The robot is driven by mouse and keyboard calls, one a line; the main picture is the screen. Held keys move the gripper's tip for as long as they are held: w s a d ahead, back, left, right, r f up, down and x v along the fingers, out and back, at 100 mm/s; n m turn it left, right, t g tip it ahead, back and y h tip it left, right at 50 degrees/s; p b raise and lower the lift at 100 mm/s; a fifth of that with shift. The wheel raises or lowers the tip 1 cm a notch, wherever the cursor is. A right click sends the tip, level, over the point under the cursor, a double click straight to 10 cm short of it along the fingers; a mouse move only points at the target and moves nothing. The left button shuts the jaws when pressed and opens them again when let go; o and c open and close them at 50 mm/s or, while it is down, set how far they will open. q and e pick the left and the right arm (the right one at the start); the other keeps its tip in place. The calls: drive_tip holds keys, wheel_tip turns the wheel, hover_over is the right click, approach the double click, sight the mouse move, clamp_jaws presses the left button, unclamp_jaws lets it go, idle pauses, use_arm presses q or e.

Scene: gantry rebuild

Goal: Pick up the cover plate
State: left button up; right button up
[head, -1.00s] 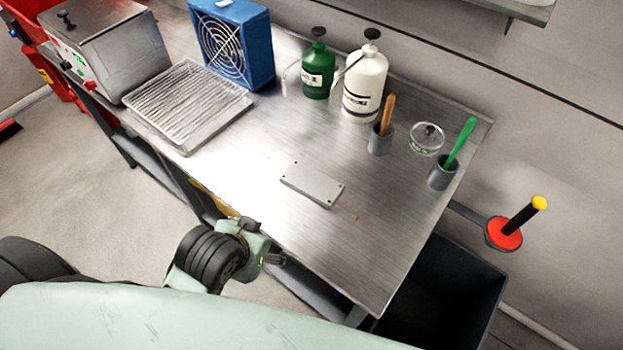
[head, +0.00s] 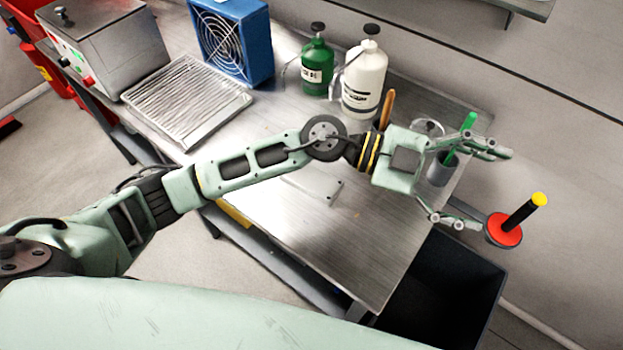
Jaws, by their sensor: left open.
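The cover plate (head: 322,187) is a flat grey rectangle lying on the metal bench (head: 330,240). My left forearm passes over it in the head view and hides its far left part. My left gripper (head: 492,190) is open and empty. It is at the right end of the bench, well to the right of the plate, with its fingers pointing right past the bench edge. My right gripper is not in view.
Around my left gripper are a grey cup with a green-handled tool (head: 464,135), a glass jar (head: 428,127) and a red disc with a black post (head: 504,230). Green (head: 317,68) and white (head: 364,85) bottles stand behind. A dark bin (head: 450,290) sits below right. The bench front is clear.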

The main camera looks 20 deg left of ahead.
use_arm(q)
drive_tip(key=a+f+g+y, duration=0.1)
drive_tip(key=a+f+y, duration=0.2)
drive_tip(key=f+y, duration=0.3)
drive_tip(key=n+t+y, duration=0.2)
drive_tip(key=n+y, duration=0.2)
drive_tip(key=y, duration=0.7)
hover_over(312, 177)
wheel_tip(312, 177, down, 10)
drive_tip(key=shift+d, duration=0.15)
drive_tip(key=f+p, duration=0.1)
drive_tip(key=f, duration=0.1)
drive_tip(key=f+p, duration=0.1)
drive_tip(key=f, duration=0.1)
drive_tip(key=f+p, duration=0.1)
drive_tip(key=f, duration=0.1)
drive_tip(key=shift+s+a+f+p, duration=0.1)
drive_tip(key=shift+s+a+p, duration=0.1)
drive_tip(key=shift+a+p, duration=0.1)
drive_tip(key=shift+d+f, duration=0.1)
drive_tip(key=shift+f, duration=0.5)
drive_tip(key=c, duration=1.9)
drive_tip(key=shift+w+r, duration=0.1)
drive_tip(key=shift+w, duration=0.05)
clamp_jaws()
drive_tip(key=shift+r, duration=0.1)
